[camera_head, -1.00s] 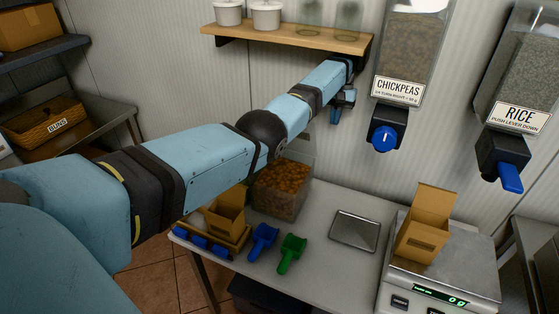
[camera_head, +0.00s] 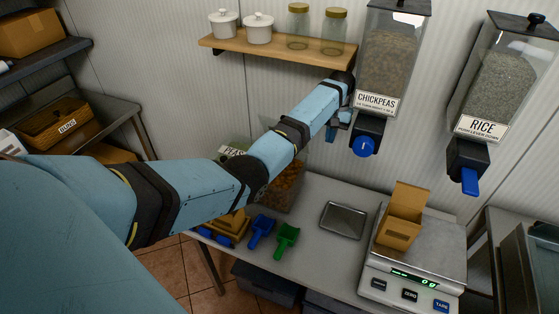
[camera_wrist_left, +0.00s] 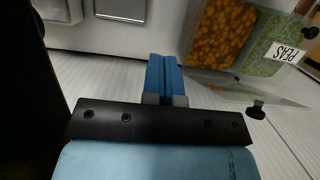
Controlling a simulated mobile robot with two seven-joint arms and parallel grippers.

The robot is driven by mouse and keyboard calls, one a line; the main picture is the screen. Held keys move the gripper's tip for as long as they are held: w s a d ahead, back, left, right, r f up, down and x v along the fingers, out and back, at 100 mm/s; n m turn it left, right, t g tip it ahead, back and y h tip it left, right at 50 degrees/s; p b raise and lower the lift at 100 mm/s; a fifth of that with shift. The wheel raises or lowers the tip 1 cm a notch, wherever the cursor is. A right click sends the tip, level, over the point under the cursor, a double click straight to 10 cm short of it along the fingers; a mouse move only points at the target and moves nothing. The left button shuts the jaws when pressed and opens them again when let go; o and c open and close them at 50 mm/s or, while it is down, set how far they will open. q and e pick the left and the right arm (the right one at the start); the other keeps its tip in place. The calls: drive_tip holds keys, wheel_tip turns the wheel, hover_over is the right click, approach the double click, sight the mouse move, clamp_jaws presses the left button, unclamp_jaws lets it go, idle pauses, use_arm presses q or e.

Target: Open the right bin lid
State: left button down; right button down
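A clear bin of orange pulses (camera_head: 287,187) stands on the table, partly behind my left arm; it also shows in the left wrist view (camera_wrist_left: 222,32). Beside it is a bin of green peas labelled PEAS (camera_head: 233,152), mostly hidden by my arm in the head view and clearer in the left wrist view (camera_wrist_left: 270,48). A clear lid with a black knob (camera_wrist_left: 256,110) shows near the bins in the wrist view; I cannot tell which bin it covers. My left gripper (camera_head: 331,134) is above the bins, apart from them, its blue fingers (camera_wrist_left: 165,78) together and empty.
Chickpeas (camera_head: 388,70) and rice (camera_head: 492,90) dispensers hang right of my gripper. A wooden shelf (camera_head: 275,52) with pots and jars is above. Scoops (camera_head: 287,238), a metal tray (camera_head: 343,220) and a scale (camera_head: 420,255) with an open box (camera_head: 402,215) occupy the table.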

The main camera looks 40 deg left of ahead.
use_arm(q)
drive_tip(key=s+d, duration=0.2)
drive_tip(key=s, duration=0.4)
drive_tip(key=shift+s+f, duration=0.35)
use_arm(e)
drive_tip(key=shift+w+a+r, duration=0.1)
drive_tip(key=shift+w+a, duration=0.15)
drive_tip(key=shift+a, duration=0.1)
